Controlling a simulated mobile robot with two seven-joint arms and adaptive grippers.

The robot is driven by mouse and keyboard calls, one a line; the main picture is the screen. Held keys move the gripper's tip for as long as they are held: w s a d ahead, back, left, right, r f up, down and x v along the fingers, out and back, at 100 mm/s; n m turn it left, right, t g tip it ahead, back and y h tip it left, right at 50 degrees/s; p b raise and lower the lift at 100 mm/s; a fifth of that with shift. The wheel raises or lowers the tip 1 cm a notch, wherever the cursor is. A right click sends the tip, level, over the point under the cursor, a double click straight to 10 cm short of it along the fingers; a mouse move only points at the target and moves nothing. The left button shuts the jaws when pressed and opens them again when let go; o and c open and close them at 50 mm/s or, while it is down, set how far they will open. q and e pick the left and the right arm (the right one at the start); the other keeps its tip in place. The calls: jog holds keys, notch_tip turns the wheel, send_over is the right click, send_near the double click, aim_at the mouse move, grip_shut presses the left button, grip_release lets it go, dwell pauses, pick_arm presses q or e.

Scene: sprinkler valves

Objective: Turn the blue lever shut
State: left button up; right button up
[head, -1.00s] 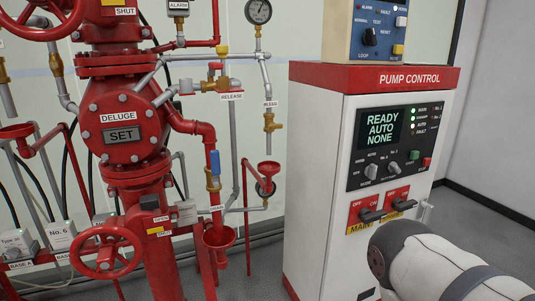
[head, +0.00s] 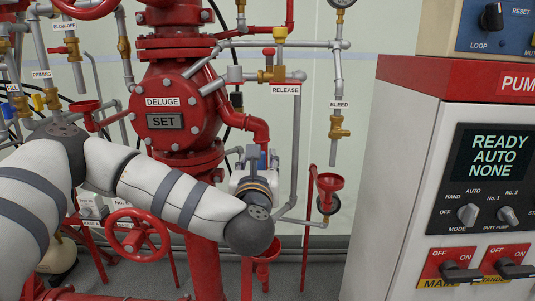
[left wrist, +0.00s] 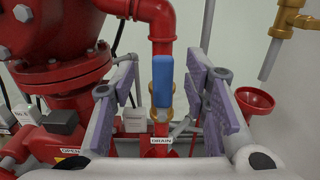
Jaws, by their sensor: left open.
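The blue lever (left wrist: 162,80) stands upright along the red drain pipe in the left wrist view, just above the DRAIN label (left wrist: 160,141), with brass fittings behind it. My left gripper (left wrist: 167,88) is open, with one purple-padded finger on each side of the lever and a visible gap to both. In the head view my left gripper (head: 256,165) reaches toward the drain pipe, and only a sliver of the blue lever (head: 262,160) shows past it. I cannot tell how deep the lever sits between the fingers. My right gripper is out of view.
The red deluge valve (head: 178,110) stands left of the gripper, with a red handwheel (head: 137,235) below it. A red funnel (head: 329,182) and the brass bleed valve (head: 339,132) are to the right. The white pump control cabinet (head: 410,180) stands further right.

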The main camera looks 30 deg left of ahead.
pick_arm(q)
jog(key=x, duration=0.5)
jog(key=shift+w, duration=0.45)
grip_shut()
